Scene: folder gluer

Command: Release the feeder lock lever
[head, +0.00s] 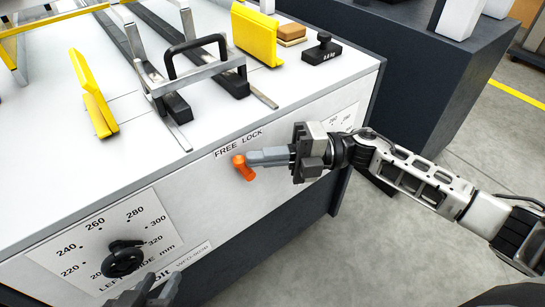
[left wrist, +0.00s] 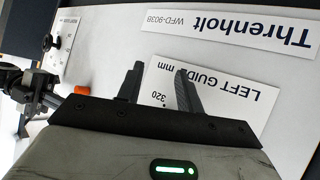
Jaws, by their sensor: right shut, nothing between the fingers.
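The orange feeder lock lever (head: 245,170) is on the white front panel, below the printed words FREE and LOCK. Its arm slants down to the right in the head view. My right gripper (head: 252,158) is shut and empty, its fingertips right beside the lever; I cannot tell whether they touch it. In the left wrist view a bit of orange (left wrist: 82,90) shows at the left, partly hidden by my gripper body. My left gripper (left wrist: 157,86) is open and empty in front of the LEFT GUIDE plate; its fingertips also show at the bottom of the head view (head: 155,290).
A black knob (head: 123,259) sits on the left guide dial. On the machine top stand a black handle (head: 195,45), yellow guides (head: 93,95), a brown stack (head: 291,34) and a black weight (head: 322,49). A dark cabinet (head: 400,70) stands behind; grey floor lies at right.

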